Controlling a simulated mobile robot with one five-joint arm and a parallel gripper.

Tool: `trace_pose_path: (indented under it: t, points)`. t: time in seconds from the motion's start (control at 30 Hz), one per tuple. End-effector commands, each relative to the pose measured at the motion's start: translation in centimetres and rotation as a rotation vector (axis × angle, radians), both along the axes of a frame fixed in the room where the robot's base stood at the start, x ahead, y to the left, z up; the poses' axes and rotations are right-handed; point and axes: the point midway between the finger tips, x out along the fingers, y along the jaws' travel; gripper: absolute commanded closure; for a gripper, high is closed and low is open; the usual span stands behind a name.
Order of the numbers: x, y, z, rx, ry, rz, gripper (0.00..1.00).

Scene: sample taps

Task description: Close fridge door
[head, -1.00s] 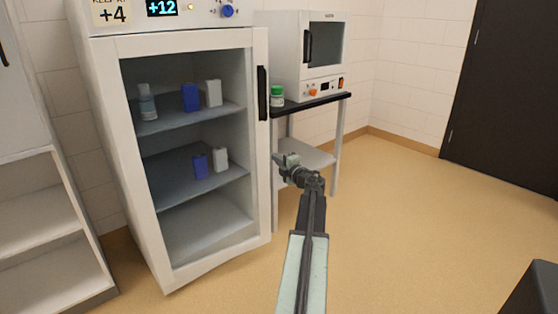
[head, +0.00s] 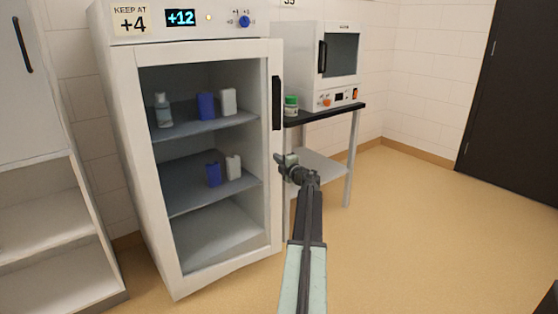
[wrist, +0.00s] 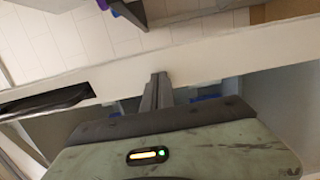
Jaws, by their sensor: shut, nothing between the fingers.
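The fridge (head: 140,170) stands at left centre in the head view, with a white-framed glass door (head: 273,200) and a black upright handle (head: 277,103) on its right side. The door looks nearly flush with the body, its right edge standing a little proud; I cannot tell whether it is fully shut. My gripper (head: 281,160) is shut and empty at the door's right edge, below the handle. In the wrist view, its fingers (wrist: 159,85) point at the white door frame (wrist: 210,58), with the handle (wrist: 45,103) to the left. Contact is unclear.
Blue and white containers (head: 206,105) stand on the fridge shelves. A side table (head: 325,112) right of the fridge bears a white oven-like unit (head: 340,97) and a green-lidded jar (head: 291,105). White shelving (head: 50,225) is at left. The floor (head: 430,230) at right is clear.

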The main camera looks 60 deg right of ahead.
Motion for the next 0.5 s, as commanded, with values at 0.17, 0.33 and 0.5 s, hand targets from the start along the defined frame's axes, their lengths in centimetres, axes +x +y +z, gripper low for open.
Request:
trace_pose_path:
  t: [0.17, 0.33, 0.5]
  points:
    - [3.3, -2.3, 0.0, 0.0, 0.0, 0.061, 1.0]
    - [6.8, -3.9, 0.0, 0.0, 0.0, 0.135, 1.0]
    - [8.8, -4.4, 0.1, 0.0, -0.002, 0.175, 1.0]
